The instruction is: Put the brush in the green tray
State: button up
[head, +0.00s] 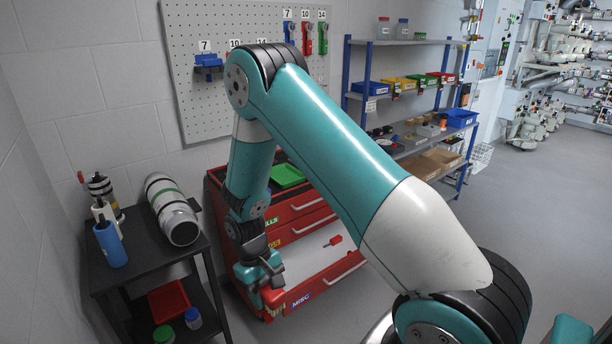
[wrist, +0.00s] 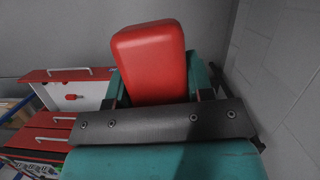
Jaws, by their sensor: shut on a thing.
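My gripper (head: 264,287) hangs low in front of the red tool cabinet, pointing down. In the wrist view it is shut on a smooth red block with rounded edges (wrist: 150,62). No bristles show on it, so I cannot tell if it is the brush. The red block also shows in the head view (head: 272,298), small and below the fingers. The green tray (head: 287,175) lies on top of the red cabinet, partly hidden behind my arm, above and behind my gripper.
The red cabinet (head: 310,218) has an open drawer with a small red item (head: 333,241) inside. A shelf with coloured bins stands behind. The floor at right is clear.

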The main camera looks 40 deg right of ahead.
aim_at(288, 180)
jog(key=z, duration=0.65)
jog(key=i, duration=0.6)
jog(key=z, duration=0.85)
jog(key=i, duration=0.75)
jog(key=u, duration=0.5)
jog(key=i, duration=0.8)
jog(key=u, duration=0.7)
